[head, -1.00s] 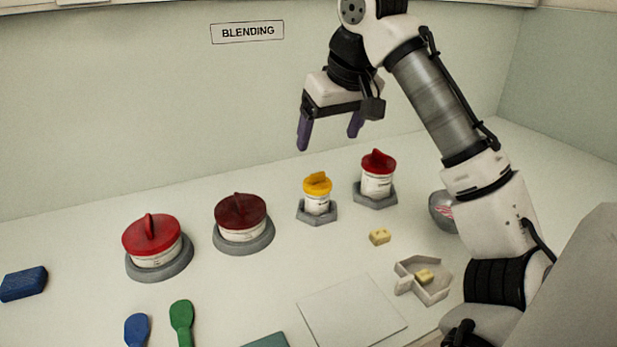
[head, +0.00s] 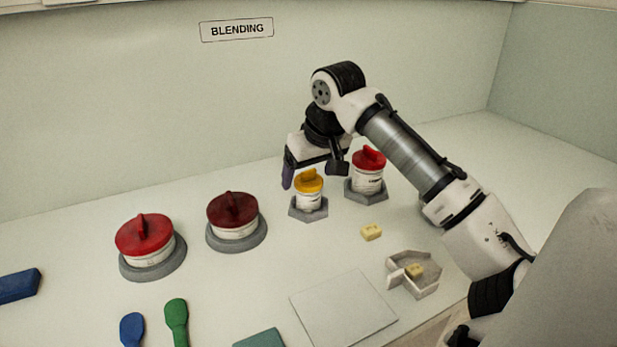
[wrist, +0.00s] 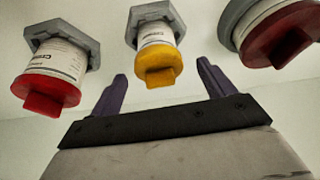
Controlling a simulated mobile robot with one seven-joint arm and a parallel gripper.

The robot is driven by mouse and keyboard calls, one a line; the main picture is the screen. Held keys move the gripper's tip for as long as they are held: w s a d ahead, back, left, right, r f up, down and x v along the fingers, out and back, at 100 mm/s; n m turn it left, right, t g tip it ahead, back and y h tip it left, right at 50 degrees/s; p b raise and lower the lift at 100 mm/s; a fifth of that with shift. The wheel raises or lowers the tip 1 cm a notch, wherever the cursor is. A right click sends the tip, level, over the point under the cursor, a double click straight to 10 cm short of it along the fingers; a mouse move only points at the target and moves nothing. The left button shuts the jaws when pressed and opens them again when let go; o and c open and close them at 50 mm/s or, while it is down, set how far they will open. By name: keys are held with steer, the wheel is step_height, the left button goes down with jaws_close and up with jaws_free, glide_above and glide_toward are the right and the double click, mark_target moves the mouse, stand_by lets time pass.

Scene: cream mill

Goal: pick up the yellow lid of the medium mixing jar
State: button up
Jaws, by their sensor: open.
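The yellow lid (head: 309,181) sits on the medium mixing jar (head: 310,200), a small white jar standing upright in a grey hexagonal base (head: 307,215). In the wrist view the yellow lid (wrist: 160,74) shows ahead of my gripper (wrist: 163,84), between the lines of its two purple fingers but beyond their tips. My gripper is open and empty.
A red-lidded jar (head: 368,160) stands close on the right, and a dark red-lidded jar (head: 233,209) on the left. A larger red-lidded jar (head: 145,234) is farther left. A white sheet (head: 343,307) lies nearer.

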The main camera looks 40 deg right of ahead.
mark_target(310, 181)
steer(key=shift+c, duration=0.2)
steer(key=c, duration=1)
step_height(310, 181, up, 21)
steer(key=shift+f+p, duration=0.15)
steer(key=shift+p, duration=0.7)
steer(key=shift+r+p, duration=0.75)
steer(key=shift+p, duration=0.2)
steer(key=shift+r+p, duration=1.45)
steer(key=shift+p, duration=0.55)
